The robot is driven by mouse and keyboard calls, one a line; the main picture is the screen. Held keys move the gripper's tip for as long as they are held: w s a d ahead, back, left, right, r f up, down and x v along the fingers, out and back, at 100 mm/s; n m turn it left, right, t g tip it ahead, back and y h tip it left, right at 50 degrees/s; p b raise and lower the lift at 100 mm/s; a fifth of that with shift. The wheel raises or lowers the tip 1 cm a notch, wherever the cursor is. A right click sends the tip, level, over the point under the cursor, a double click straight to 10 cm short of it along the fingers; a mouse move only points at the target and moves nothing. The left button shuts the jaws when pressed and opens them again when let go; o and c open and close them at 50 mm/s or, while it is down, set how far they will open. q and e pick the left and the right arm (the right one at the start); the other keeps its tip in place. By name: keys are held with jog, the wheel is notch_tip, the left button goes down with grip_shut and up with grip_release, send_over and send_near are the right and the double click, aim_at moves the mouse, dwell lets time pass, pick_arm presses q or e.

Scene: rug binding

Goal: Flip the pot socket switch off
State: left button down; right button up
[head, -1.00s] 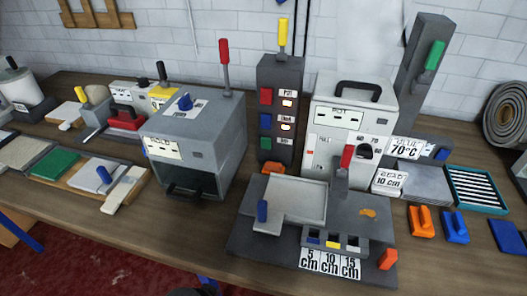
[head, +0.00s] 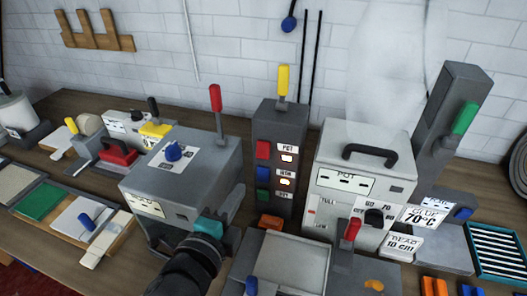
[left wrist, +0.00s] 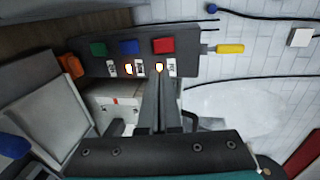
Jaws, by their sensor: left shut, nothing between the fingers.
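The grey socket tower (head: 262,120) stands at the back between the grey box and the white pot unit. Its red switch (head: 263,149) sits beside the POT label, above a blue switch (head: 263,173) and a green one. The POT lamp (head: 287,158) and the lamp below it glow. In the left wrist view the tower lies sideways, with the red switch (left wrist: 163,46) and lit POT lamp (left wrist: 159,67) just beyond my fingertips. My left gripper (left wrist: 159,80) is shut and empty, pointing at the tower; I cannot tell whether it touches. My right gripper is not in view.
A grey box (head: 185,165) with a red lever stands left of the tower. The white pot unit (head: 365,150) with a black handle stands close on its right. An orange block (head: 270,222) lies before the tower. A yellow lever (head: 283,80) rises from its top.

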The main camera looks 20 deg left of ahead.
pick_arm(q)
jog(key=p, duration=0.1)
send_near(263, 155)
jog(key=w, duration=0.4)
jog(key=w+f, duration=0.1)
jog(key=w, duration=0.1)
jog(key=shift+w+d+f, duration=0.1)
jog(key=shift+w+d, duration=0.05)
jog(key=shift+w, duration=0.2)
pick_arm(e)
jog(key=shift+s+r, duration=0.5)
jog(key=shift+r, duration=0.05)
